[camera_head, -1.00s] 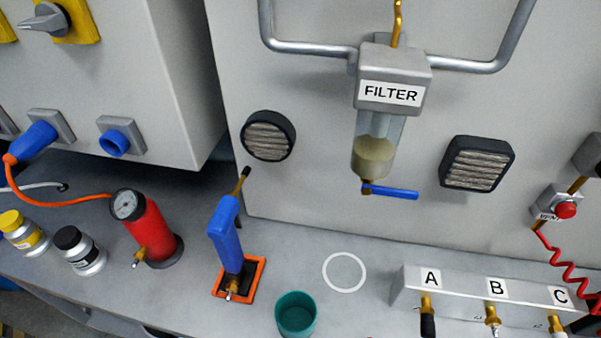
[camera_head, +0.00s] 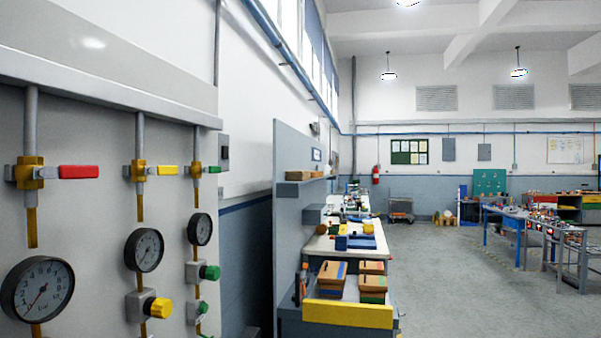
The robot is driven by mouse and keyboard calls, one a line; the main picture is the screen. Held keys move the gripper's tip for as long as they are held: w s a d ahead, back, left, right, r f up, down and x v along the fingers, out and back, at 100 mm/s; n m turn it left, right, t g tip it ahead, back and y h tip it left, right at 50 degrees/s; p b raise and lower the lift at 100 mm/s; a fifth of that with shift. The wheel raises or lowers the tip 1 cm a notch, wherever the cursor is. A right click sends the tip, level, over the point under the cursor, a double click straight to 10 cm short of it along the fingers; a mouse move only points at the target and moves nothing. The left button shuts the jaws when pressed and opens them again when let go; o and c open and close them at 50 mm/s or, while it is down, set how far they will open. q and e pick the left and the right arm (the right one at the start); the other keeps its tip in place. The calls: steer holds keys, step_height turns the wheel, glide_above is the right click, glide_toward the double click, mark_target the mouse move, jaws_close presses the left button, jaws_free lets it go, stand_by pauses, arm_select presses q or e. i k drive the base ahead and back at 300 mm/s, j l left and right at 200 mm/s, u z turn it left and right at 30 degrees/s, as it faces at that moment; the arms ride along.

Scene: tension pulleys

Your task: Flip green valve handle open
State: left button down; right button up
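The green valve handle (camera_head: 214,169) is a small lever on a brass valve (camera_head: 198,170) at the right end of the wall panel. It sticks out sideways to the right, across its vertical pipe. A round gauge (camera_head: 200,229) sits below it on the same line. A yellow handle (camera_head: 167,170) and a red handle (camera_head: 79,171) are on the lines to its left, also sideways. Neither of my grippers is in view.
Below the gauges, a yellow knob (camera_head: 158,307) and a green knob (camera_head: 210,272) stick out from the panel. Workbenches with boxes and a yellow-fronted tray (camera_head: 348,314) stand beyond the panel. Open floor (camera_head: 440,280) lies to the right.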

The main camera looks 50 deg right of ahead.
mark_target(209, 169)
steer(key=k+z, duration=0.1)
steer(key=z, duration=0.9)
